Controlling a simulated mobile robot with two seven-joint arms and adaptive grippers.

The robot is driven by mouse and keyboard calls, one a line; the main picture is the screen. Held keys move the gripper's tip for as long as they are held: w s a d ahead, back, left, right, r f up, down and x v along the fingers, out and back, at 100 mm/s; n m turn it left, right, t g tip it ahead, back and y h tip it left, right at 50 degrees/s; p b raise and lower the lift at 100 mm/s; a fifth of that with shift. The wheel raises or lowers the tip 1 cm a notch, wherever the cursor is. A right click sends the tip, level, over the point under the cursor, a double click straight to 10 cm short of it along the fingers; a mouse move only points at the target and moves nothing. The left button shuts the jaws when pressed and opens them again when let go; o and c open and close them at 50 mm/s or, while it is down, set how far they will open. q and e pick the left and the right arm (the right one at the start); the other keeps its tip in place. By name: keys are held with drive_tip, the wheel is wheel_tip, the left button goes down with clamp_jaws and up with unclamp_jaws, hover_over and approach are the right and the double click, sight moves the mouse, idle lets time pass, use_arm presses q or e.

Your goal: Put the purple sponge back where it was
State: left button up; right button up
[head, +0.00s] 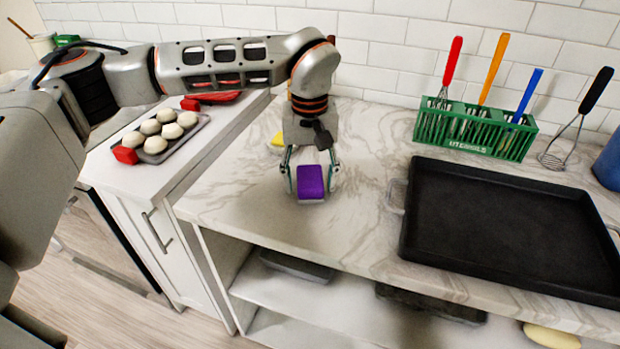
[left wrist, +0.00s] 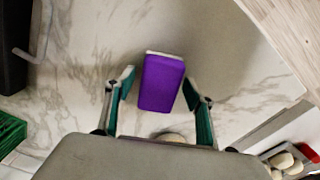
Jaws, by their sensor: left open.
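The purple sponge (head: 310,182) lies on the marble counter near its front edge, purple side up with a pale layer under it. My left gripper (head: 311,176) points down over it from behind, with one finger on each side. In the left wrist view the sponge (left wrist: 162,82) sits between and partly beyond the open fingertips (left wrist: 158,84), with gaps showing on both sides. My right gripper is not in view.
A yellow item (head: 277,140) lies behind the gripper. A black tray (head: 510,226) takes up the right counter. A green utensil rack (head: 475,130) and a whisk (head: 569,140) stand behind it. A tray of buns (head: 158,137) is on the left counter. Shelves (head: 335,300) are below.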

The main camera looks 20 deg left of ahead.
sight(310, 178)
use_arm(q)
wheel_tip(310, 178, up, 12)
drive_tip(key=p, duration=0.1)
drive_tip(key=shift+r, duration=0.2)
idle(0.6)
